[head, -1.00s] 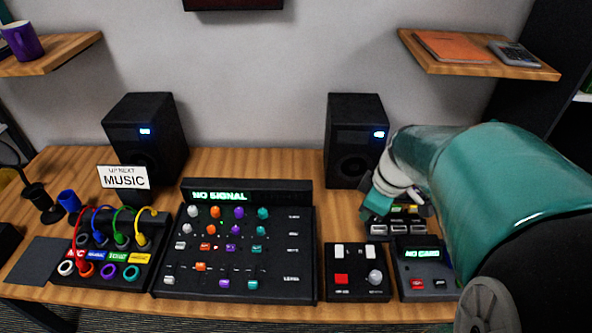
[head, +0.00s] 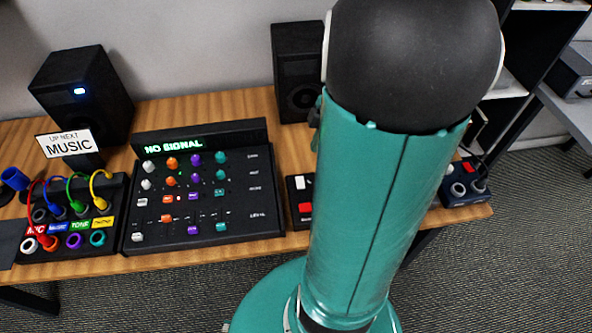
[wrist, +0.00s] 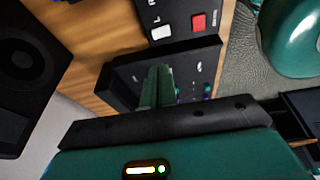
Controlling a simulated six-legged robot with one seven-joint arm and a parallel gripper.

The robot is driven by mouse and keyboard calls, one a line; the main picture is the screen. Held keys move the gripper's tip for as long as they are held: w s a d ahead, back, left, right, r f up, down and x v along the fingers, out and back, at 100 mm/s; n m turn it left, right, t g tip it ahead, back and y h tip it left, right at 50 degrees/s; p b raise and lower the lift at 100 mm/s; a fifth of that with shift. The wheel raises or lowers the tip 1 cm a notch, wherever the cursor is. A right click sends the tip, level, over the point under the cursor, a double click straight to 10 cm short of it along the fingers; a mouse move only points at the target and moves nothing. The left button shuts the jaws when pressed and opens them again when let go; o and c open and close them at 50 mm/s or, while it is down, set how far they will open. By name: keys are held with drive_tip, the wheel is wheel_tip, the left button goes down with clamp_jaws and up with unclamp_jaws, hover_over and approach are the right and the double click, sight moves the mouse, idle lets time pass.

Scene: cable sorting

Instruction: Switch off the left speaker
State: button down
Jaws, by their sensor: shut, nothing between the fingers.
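The left speaker (head: 82,96) is a black box at the back left of the desk in the head view, and its blue light (head: 79,91) is lit. The right speaker (head: 297,70) is partly covered by my arm, so its light is hidden. A small black switch box (head: 291,183) shows beside my arm. In the wrist view the box (wrist: 180,8) has a white switch (wrist: 162,33) marked L and a red button (wrist: 198,21). My gripper (wrist: 160,72) is shut and empty, with its fingers over the mixer side, apart from the white switch. The head view hides it behind my arm.
The mixer (head: 260,137) reads NO SIGNAL and stands left of the switch box. A patch panel (head: 112,240) with coloured cables and a MUSIC sign (head: 68,144) are further left. A dark device (head: 466,187) sits at the desk's right end.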

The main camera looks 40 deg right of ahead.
approach(301, 179)
drive_tip(key=x, duration=0.5)
drive_tip(key=shift+w+a+f, duration=0.15)
drive_tip(key=shift+a+f, duration=0.05)
drive_tip(key=shift+f, duration=0.5)
